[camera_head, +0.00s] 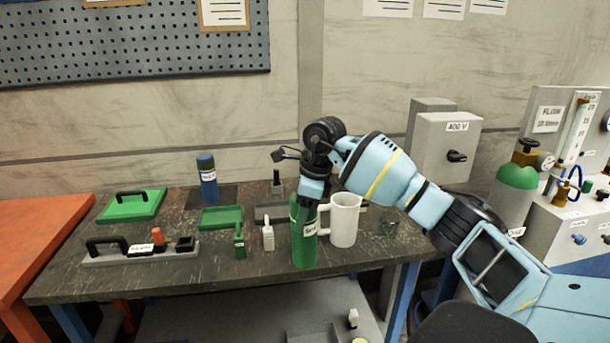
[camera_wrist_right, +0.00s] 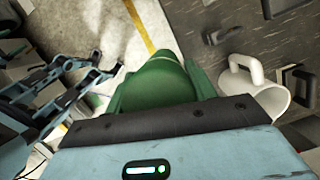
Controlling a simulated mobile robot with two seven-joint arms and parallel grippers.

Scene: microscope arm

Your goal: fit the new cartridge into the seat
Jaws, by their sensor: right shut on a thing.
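My right gripper (camera_wrist_right: 155,115) is shut on a tall green cylinder (camera_head: 304,245) with a white label, probably the new cartridge; the label is too small and too covered to read. The cylinder hangs roughly upright near the front table edge, its top hidden by my wrist. In the right wrist view the green body (camera_wrist_right: 158,80) fills the space between the fingers. A grey base (camera_head: 122,258) with a black handle, an orange knob and a black square socket (camera_head: 185,243) lies at front left; I cannot tell whether this socket is the seat.
A white mug (camera_head: 344,220) stands just right of the cylinder. A blue bottle (camera_head: 207,180) and a green lid (camera_head: 132,206) stand further back.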

